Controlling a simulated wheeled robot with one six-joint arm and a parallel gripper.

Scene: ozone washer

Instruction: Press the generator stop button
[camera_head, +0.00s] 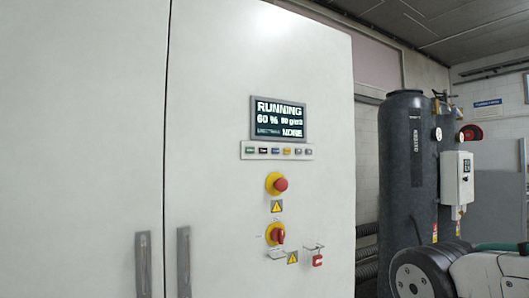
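A tall white cabinet (225,95) fills the left and middle of the view. Its dark display (278,120) reads RUNNING, 60 %, and NONE at the lower right. A row of small coloured buttons (277,151) sits on a light strip just below the display; their labels are too small to read, so I cannot tell which one is the stop button. A red mushroom button (281,184) on a yellow base is below the strip. A red rotary switch (278,234) on yellow is lower still. My gripper is out of view.
Two vertical door handles (143,264) are at lower left. A red padlock-like piece (317,260) hangs beside the rotary switch. A dark grey tank (402,150) with a white box (457,178) stands at right. Part of my arm (450,270) fills the lower right corner.

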